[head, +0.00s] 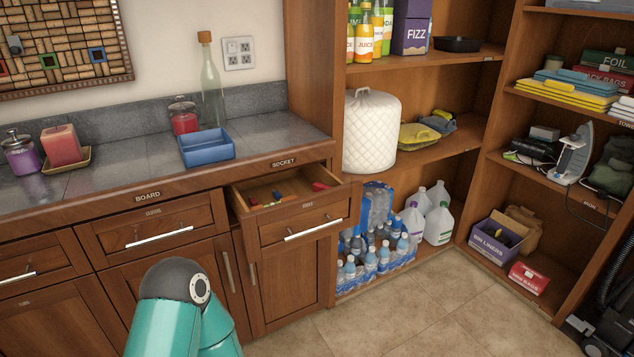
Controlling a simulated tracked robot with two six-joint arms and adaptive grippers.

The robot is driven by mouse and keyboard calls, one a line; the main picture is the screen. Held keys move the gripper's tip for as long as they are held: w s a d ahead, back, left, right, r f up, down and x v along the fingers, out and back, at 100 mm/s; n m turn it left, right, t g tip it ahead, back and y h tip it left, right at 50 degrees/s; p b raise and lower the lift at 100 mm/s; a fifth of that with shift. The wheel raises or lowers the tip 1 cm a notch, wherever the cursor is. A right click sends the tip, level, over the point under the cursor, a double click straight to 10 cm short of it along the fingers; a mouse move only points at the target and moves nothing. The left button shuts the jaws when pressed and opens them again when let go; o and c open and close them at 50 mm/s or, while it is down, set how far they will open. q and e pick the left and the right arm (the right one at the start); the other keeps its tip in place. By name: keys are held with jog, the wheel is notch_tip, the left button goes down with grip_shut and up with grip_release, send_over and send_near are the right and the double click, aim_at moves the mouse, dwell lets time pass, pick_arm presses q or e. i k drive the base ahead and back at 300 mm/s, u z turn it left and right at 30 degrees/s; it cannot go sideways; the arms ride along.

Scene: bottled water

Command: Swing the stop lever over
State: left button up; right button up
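I cannot make out a stop lever anywhere in the head view. A teal link of one of my arms, with a dark rounded joint, rises at the bottom centre-left in front of the lower cabinets. It hides part of the cabinet doors. Neither of my grippers is in view.
A drawer (279,191) stands open with small coloured items inside. The counter holds a blue tray (208,153), a glass bottle (212,90), jars and a candle. Bottled water (372,258) and jugs (438,225) fill the low shelf. Tiled floor (420,312) at front right is clear.

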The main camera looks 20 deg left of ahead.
aim_at(316, 186)
jog(key=u, duration=0.25)
jog(key=i, duration=1.2)
jog(key=z, duration=0.3)
